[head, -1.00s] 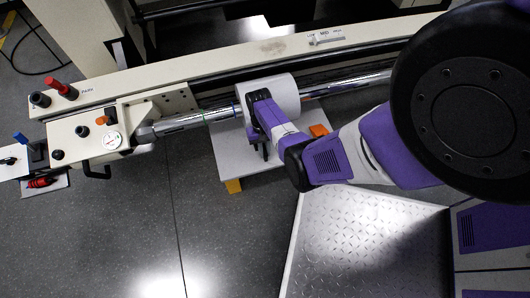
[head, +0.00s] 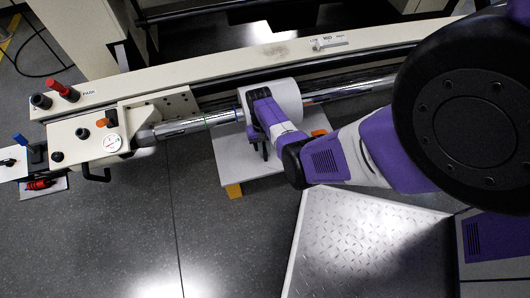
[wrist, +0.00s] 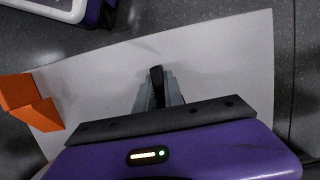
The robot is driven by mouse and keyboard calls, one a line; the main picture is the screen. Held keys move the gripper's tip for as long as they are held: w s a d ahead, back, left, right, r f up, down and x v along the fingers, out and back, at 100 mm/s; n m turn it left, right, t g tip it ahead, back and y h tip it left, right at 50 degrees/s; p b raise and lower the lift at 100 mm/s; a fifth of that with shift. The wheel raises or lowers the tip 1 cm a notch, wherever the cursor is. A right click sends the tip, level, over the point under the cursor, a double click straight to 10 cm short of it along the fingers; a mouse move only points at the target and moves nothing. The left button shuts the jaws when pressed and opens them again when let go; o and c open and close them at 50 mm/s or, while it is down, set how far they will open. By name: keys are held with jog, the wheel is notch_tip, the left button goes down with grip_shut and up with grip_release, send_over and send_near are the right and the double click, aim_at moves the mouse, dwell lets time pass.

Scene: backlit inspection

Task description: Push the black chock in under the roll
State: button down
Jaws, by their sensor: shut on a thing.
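The pale roll (head: 286,97) sits on a shiny horizontal shaft (head: 185,126) above a low white board (head: 233,168). My gripper (head: 264,150) is down at the near side of the roll, above the board; my wrist covers part of the roll in the head view. In the wrist view, my gripper (wrist: 157,94) is shut on the black chock (wrist: 157,76), a dark narrow piece between the fingers over the white board (wrist: 215,65). The roll cannot be made out in the wrist view, so the gap between chock and roll cannot be told.
An orange block (head: 319,132) stands on the board right of my wrist; it also shows in the wrist view (wrist: 28,100). The machine's long beam (head: 210,72) runs behind. Floor at the left front is clear.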

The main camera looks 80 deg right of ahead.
jog(key=c, duration=1.4)
grip_release()
jog(key=shift+o, duration=0.2)
jog(key=shift+r, duration=0.1)
jog(key=p+v, duration=0.3)
jog(key=v, duration=0.4)
jog(key=shift+w+d+r+p, duration=0.1)
jog(key=shift+r+p, duration=0.2)
